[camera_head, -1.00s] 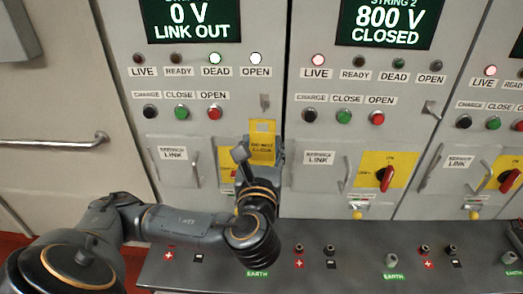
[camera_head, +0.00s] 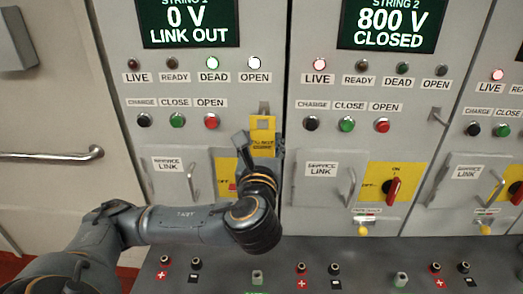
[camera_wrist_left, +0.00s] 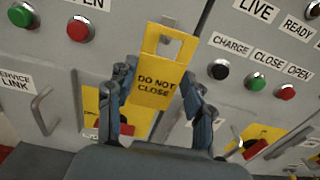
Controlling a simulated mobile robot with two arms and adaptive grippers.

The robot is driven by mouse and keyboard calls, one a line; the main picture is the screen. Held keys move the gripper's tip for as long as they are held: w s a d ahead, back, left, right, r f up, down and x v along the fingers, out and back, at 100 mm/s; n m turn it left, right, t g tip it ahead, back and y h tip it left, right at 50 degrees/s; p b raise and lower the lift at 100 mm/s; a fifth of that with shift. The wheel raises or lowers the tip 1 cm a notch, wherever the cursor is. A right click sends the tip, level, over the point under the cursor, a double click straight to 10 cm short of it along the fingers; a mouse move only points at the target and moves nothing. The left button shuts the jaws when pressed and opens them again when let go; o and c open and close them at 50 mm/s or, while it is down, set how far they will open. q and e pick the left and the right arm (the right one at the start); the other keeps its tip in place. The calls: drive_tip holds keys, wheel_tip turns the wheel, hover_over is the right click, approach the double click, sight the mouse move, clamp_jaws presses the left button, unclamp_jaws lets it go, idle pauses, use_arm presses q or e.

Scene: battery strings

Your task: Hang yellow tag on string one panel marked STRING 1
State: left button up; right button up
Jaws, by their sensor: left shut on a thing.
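My left gripper (camera_head: 258,158) is shut on the yellow tag (camera_wrist_left: 157,88), which reads DO NOT CLOSE and has a square hole near its top. The tag is upright in front of the STRING 1 panel (camera_head: 155,85), whose screen reads 0 V, LINK OUT. A small grey hook (camera_head: 264,107) on this panel shows just above the tag's top edge. Grey metal shows through the tag's hole in the left wrist view. I cannot tell whether the hook passes through the hole. My right gripper is not in view.
The STRING 2 panel (camera_head: 298,75) stands to the right, with its screen at 800 V, CLOSED. A red rotary handle (camera_head: 393,188) and service-link handles stick out from the panels. A dark ledge with sockets (camera_head: 301,268) runs below.

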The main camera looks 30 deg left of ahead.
sight(262, 138)
use_arm(q)
drive_tip(key=shift+b+x, duration=0.35)
drive_tip(key=shift+x, duration=0.4)
drive_tip(key=shift+b+x, duration=0.35)
drive_tip(key=shift+x, duration=0.5)
drive_tip(key=shift+w+a+f, duration=0.25)
drive_tip(key=shift+w+a, duration=0.1)
drive_tip(key=shift+w, duration=0.15)
drive_tip(key=shift+w+a+p, duration=0.1)
drive_tip(key=shift+p, duration=0.4)
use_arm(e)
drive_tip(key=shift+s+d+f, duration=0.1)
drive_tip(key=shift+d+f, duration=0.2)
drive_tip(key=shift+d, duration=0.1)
use_arm(q)
drive_tip(key=shift+f, duration=0.1)
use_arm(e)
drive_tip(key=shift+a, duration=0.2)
use_arm(q)
drive_tip(key=o, duration=1)
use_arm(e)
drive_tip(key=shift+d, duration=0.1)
